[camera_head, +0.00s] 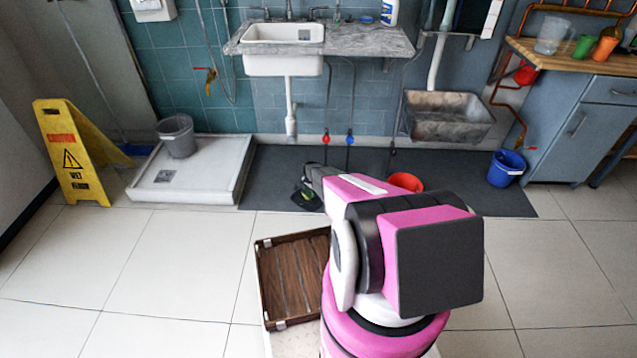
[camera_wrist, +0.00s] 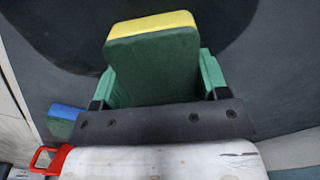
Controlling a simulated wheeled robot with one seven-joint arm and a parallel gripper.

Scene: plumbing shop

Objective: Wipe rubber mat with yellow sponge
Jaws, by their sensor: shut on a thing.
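The dark grey rubber mat (camera_head: 268,185) lies flat on the floor along the tiled wall, under the sink, in the head view. It fills much of the wrist view (camera_wrist: 52,60). My gripper (camera_head: 306,198) is low over the mat's front left part. In the wrist view my gripper (camera_wrist: 156,85) has its green fingers shut on the sides of a sponge. The sponge (camera_wrist: 150,55) is green with a yellow edge at its far end. I cannot tell whether it touches the mat. My arm hides part of the mat in the head view.
A red bucket (camera_head: 407,181) stands behind my arm and a blue bucket (camera_head: 506,168) at the mat's right. A white shower tray (camera_head: 215,185) borders the left. A wooden crate (camera_head: 290,268) is left of my arm. A small blue-and-green thing (camera_wrist: 65,116) lies beside my gripper.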

